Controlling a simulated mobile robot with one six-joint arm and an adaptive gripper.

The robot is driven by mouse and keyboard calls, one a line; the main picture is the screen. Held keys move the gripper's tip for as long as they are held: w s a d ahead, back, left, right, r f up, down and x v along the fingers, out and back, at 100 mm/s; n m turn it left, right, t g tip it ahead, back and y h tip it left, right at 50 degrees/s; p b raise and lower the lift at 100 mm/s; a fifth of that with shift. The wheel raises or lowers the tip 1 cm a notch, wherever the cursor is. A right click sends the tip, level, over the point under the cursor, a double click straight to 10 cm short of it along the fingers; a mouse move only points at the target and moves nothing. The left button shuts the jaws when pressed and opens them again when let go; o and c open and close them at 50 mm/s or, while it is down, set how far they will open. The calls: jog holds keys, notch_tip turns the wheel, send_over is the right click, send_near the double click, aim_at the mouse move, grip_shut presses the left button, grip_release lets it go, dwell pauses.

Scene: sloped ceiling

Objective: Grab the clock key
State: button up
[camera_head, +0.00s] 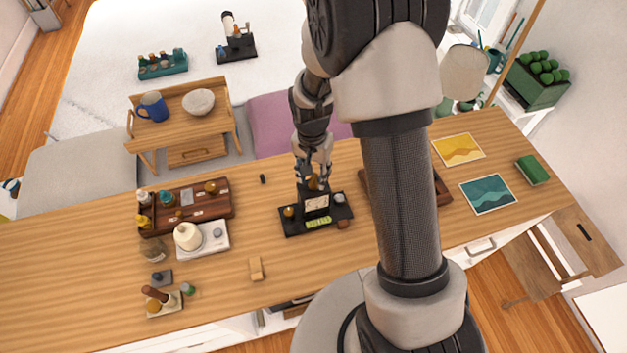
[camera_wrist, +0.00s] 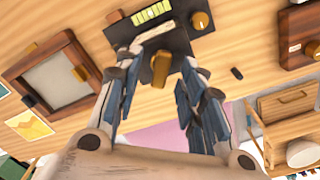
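A small brass-brown upright piece (camera_head: 313,184), which looks like the clock key, stands at the back of a black tray (camera_head: 288,229) on the wooden table. In the wrist view the brass piece (camera_wrist: 160,69) shows between my fingers, with a gap on both sides. My gripper (camera_head: 312,180) points down over the back of the tray, and its fingers are apart. In the wrist view my gripper (camera_wrist: 161,76) is open around the piece, and no finger clearly touches it. The lower end of the piece is hard to make out.
The tray also bears a cream label plate (camera_head: 316,203), a green strip (camera_head: 319,222) and small knobs. A brown wooden organizer (camera_head: 215,218) and a white tray (camera_head: 215,240) lie to the left. A small dark piece (camera_head: 262,179) lies behind left. Bare table lies between.

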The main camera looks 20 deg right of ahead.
jog(key=shift+f, duration=0.95)
grip_shut()
